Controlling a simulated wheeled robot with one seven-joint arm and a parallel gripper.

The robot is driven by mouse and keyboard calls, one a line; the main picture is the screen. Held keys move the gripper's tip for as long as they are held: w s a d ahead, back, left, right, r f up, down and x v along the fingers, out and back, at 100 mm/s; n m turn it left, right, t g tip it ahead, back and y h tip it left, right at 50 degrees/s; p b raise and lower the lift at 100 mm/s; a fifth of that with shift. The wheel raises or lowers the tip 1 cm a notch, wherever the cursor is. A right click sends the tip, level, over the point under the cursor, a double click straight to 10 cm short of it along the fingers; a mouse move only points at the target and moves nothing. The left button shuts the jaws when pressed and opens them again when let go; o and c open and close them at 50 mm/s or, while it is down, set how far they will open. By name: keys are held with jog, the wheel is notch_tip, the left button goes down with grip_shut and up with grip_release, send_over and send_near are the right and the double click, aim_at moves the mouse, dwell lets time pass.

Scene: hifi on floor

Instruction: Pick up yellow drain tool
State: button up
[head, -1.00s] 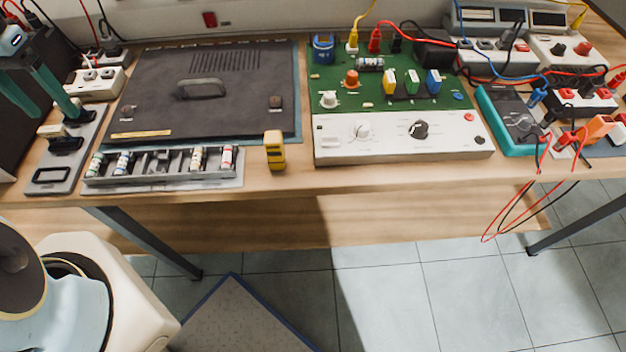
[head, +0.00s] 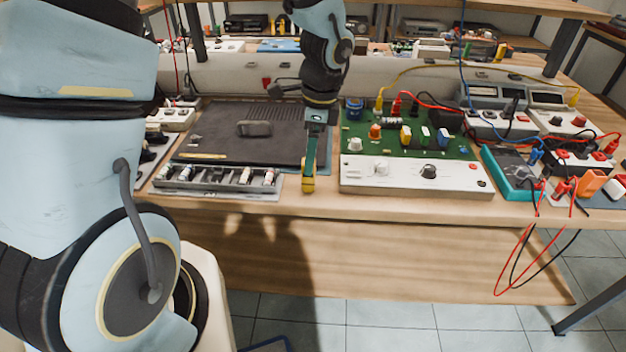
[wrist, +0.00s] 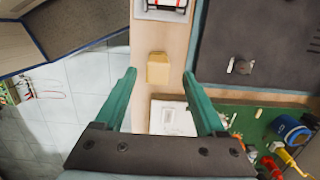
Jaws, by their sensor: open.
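The yellow drain tool (head: 308,185) is a small yellow block at the bench's front edge, between the grey component tray and the white control panel. In the wrist view the tool (wrist: 158,68) lies between the tips of my two teal fingers, with a gap on each side. My gripper (head: 310,172) is open and points down at the tool from above. It also shows in the wrist view (wrist: 160,74). In the head view the fingers partly cover the tool. I cannot tell how far the fingertips reach down beside it.
The grey tray (head: 215,188) with several cylinders is left of the tool. A dark panel with a handle (head: 235,135) lies behind. The white panel (head: 400,178) with the green board (head: 435,148) stands close on the right. The wooden bench edge (head: 400,206) is in front.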

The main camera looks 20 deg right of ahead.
jog(key=shift+a+f+p, duration=0.15)
jog(key=shift+f+p, duration=0.1)
jog(key=shift+f, duration=0.75)
jog(key=shift+a+f+p, duration=0.2)
jog(key=shift+f, duration=0.85)
jog(key=shift+a+f+p, duration=0.15)
jog(key=shift+f+p, duration=0.1)
jog(key=shift+f, duration=0.75)
grip_shut()
